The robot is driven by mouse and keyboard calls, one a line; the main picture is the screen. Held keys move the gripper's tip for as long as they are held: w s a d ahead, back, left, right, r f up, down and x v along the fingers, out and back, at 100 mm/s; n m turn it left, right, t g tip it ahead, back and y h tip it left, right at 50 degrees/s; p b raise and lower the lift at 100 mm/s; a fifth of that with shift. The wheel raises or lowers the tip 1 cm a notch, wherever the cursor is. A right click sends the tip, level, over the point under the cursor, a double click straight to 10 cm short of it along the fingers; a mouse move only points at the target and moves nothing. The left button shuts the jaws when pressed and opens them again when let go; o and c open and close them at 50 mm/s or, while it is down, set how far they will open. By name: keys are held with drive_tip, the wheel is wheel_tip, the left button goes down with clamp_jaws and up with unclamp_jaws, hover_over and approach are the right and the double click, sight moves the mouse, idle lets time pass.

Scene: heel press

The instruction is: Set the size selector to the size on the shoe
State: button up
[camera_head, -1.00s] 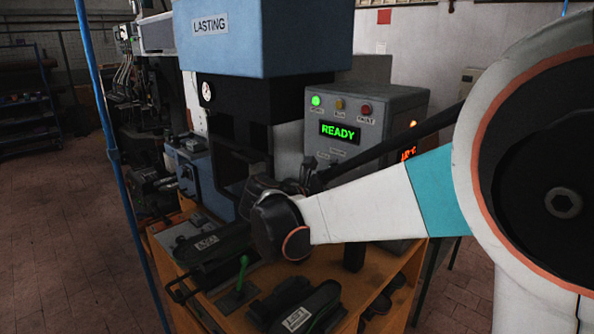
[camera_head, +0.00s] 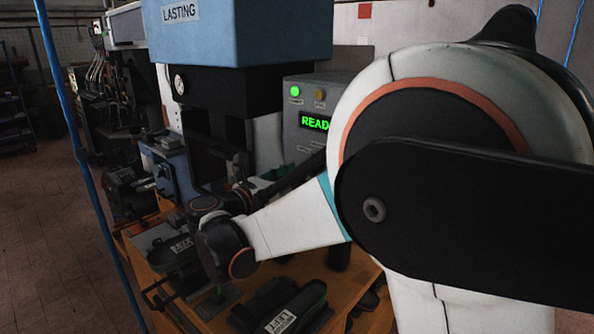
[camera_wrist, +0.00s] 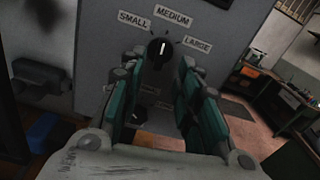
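The size selector (camera_wrist: 159,52) is a round black knob with a white mark, on a grey panel in the wrist view. The labels SMALL (camera_wrist: 134,19), MEDIUM (camera_wrist: 173,16) and LARGE (camera_wrist: 197,43) fan around it. The white mark points up, roughly toward MEDIUM. My gripper (camera_wrist: 162,72) is open, its teal-padded fingers spread on either side below the knob. Whether they touch it I cannot tell. A dark shoe-like piece (camera_head: 290,305) with a white tag lies on the orange bench in the head view; no size is readable. My arm hides the selector there.
The blue LASTING press (camera_head: 240,40) stands behind the bench. The grey control box (camera_head: 302,105) shows a green lamp and green lettering, partly hidden by my arm. A blue post (camera_head: 75,130) stands at the left. Another dark tagged piece (camera_head: 180,246) lies on the bench.

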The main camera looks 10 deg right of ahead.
drive_tip(key=x, duration=0.6)
drive_tip(key=shift+d+b, duration=0.2)
drive_tip(key=shift+b, duration=0.15)
drive_tip(key=shift+w, duration=0.15)
clamp_jaws()
